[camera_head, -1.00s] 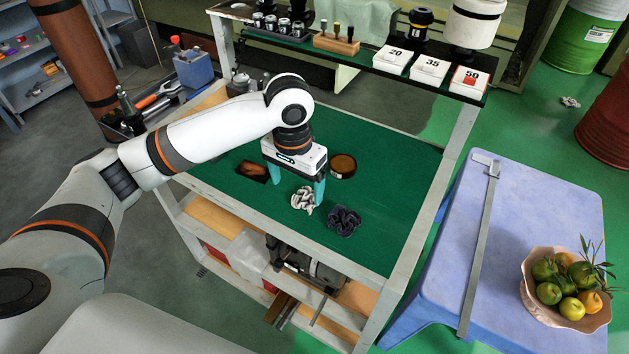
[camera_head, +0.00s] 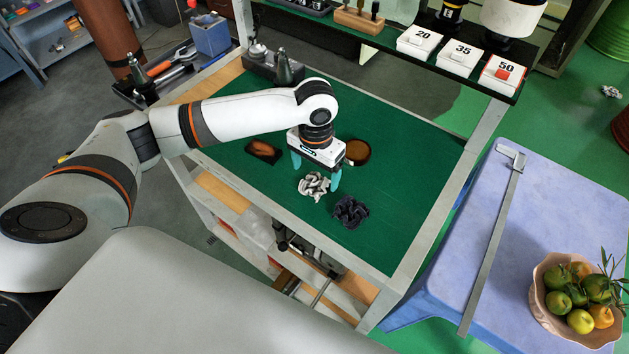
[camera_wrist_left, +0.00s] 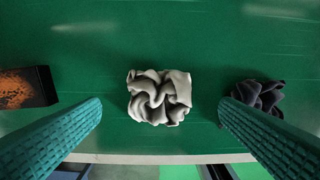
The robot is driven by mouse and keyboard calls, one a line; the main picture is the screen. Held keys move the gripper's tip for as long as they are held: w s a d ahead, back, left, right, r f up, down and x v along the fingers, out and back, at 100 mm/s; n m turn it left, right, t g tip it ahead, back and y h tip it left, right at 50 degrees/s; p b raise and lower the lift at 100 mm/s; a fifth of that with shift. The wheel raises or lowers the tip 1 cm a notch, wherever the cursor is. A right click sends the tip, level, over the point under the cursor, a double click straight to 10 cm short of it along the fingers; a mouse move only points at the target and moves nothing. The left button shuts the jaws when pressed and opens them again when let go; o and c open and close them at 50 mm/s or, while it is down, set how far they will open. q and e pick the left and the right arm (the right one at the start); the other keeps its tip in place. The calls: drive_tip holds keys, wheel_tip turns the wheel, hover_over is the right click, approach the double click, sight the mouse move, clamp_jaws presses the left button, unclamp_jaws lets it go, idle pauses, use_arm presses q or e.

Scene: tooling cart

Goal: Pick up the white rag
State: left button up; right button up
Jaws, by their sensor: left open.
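The white rag (camera_head: 313,186) lies crumpled on the green top of the cart, near its front edge. In the left wrist view the white rag (camera_wrist_left: 159,97) is in the middle, between the two teal fingers and slightly beyond their tips. My left gripper (camera_head: 315,171) is open and empty, pointing down just above and behind the rag. In the left wrist view the fingers of my left gripper (camera_wrist_left: 160,108) are spread wide, with the rag apart from both. My right gripper does not show.
A dark rag (camera_head: 350,212) lies close to the right of the white one. A dark box with an orange-brown top (camera_head: 263,151) and a round brown-topped tin (camera_head: 357,151) are nearby. The green top (camera_head: 410,170) is clear to the right. A shelf with numbered boxes (camera_head: 459,57) rises behind.

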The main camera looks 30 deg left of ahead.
sight(314, 180)
use_arm(q)
drive_tip(key=shift+s+a+f, duration=0.1)
drive_tip(key=shift+a+f, duration=0.05)
drive_tip(key=shift+f, duration=1.65)
drive_tip(key=c, duration=1.1)
wheel_tip(314, 180, up, 10)
drive_tip(key=shift+r+b, duration=0.1)
drive_tip(key=shift+b, duration=0.25)
